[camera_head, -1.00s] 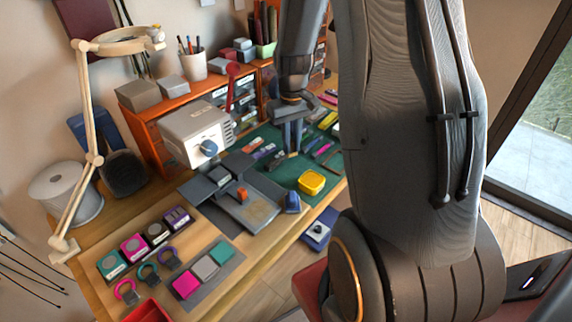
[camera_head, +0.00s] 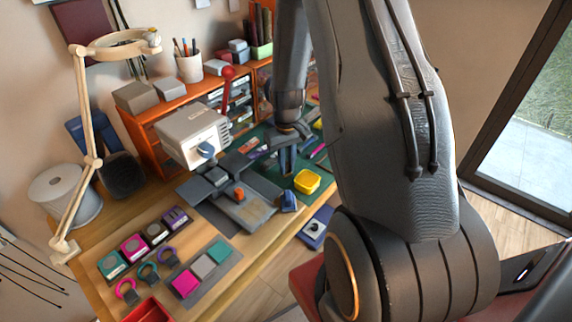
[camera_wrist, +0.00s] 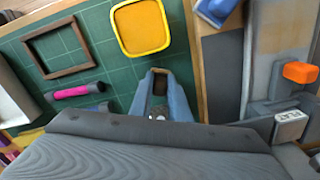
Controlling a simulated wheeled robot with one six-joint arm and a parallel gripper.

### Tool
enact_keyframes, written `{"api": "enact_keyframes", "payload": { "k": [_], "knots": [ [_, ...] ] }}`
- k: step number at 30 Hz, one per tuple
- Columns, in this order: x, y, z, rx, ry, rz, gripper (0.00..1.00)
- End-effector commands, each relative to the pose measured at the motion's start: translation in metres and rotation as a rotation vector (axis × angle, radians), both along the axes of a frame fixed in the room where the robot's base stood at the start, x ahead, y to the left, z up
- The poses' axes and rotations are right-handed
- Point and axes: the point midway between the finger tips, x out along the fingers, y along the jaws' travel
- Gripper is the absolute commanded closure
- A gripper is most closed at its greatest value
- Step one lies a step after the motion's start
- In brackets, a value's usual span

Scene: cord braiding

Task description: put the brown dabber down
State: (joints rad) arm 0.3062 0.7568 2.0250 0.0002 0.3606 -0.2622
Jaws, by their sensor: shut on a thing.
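My gripper (camera_head: 287,160) is over the green cutting mat (camera_head: 266,134), between the grey press and the yellow tray. In the wrist view, its two blue-grey fingers (camera_wrist: 160,97) are shut on a small dark brown piece, which looks like the brown dabber (camera_wrist: 159,83). The dabber sits between the fingertips above the mat (camera_wrist: 113,75). I cannot tell whether it touches the mat. In the head view, the dabber cannot be made out.
A yellow tray (camera_wrist: 141,27) lies close to the fingertips. A brown frame (camera_wrist: 62,72) and a pink-ended tool (camera_wrist: 72,92) lie on the mat. The grey press (camera_head: 245,208) with an orange block (camera_head: 239,193) stands beside my gripper. Some bare mat shows around the fingertips.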

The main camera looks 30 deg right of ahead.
Motion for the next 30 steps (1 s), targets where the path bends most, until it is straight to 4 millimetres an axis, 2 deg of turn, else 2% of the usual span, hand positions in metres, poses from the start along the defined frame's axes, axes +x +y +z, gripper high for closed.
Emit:
{"api": "enact_keyframes", "payload": {
  "k": [4, 5, 8, 20, 26, 30],
  "knots": [
    [0.0, 0.0, -0.003, 0.0, 0.001, 0.0, 1.0],
    [0.0, 0.0, -0.003, 0.0, 0.0, 0.0, 0.82],
    [0.0, 0.0, -0.003, 0.0, 0.0, 0.0, 0.66],
    [0.0, 0.0, 0.003, 0.0, -0.001, 0.0, 0.65],
    [0.002, 0.0, 0.026, -0.001, -0.005, 0.0, 0.65],
    [0.001, 0.0, 0.051, -0.001, -0.004, 0.0, 0.65]
  ]
}}
